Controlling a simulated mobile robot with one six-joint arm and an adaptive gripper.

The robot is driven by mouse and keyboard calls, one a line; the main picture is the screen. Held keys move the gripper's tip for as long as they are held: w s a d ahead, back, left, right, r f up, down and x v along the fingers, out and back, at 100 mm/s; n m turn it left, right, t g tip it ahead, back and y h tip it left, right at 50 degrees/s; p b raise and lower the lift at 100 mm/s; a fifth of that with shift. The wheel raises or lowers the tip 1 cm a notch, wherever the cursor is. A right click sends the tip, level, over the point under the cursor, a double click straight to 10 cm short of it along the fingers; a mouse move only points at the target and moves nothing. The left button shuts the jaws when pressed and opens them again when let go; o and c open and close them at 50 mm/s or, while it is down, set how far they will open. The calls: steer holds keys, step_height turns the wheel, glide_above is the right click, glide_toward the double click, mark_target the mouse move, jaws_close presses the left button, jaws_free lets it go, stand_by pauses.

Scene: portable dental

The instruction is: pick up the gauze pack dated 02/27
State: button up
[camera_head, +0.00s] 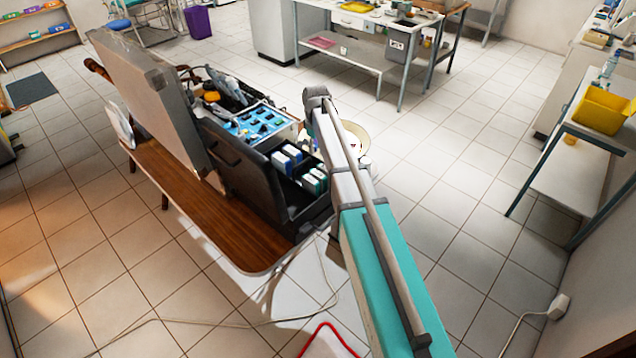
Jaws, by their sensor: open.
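An open portable dental case stands on a wooden bench (200,222). Its black drawer (325,208) is pulled out and holds small upright packs. Blue-and-white packs (287,158) sit toward the back and green-and-white packs (315,181) toward the front. No dates or print can be read at this size, so I cannot tell which pack is dated 02/27, or whether these are gauze. My gripper is not visible in this view. A long teal and grey arm crosses the front and passes close to the right of the drawer, hiding part of that side.
The case's raised lid (150,95) stands at the left. A blue tray (256,122) of small items lies above the drawer. A pale round basin (358,136) is partly hidden behind the arm. Cables run over the floor. Tiled floor at right is clear up to a bench with a yellow bin (601,108).

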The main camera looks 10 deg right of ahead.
mark_target(318, 173)
steer(key=shift+f, duration=0.2)
step_height(318, 173, down, 8)
steer(key=b, duration=0.8)
steer(key=shift+f+b, duration=0.15)
steer(key=shift+b, duration=0.15)
steer(key=shift+s, duration=0.1)
stand_by(0.4)
steer(key=f+b, duration=0.3)
steer(key=shift+s+d+f+b, duration=0.2)
steer(key=shift+s+f+b, duration=0.05)
steer(key=shift+b, duration=0.05)
steer(key=shift+f+b, duration=0.8)
steer(key=shift+f, duration=0.05)
steer(key=shift+c, duration=0.3)
jaws_close()
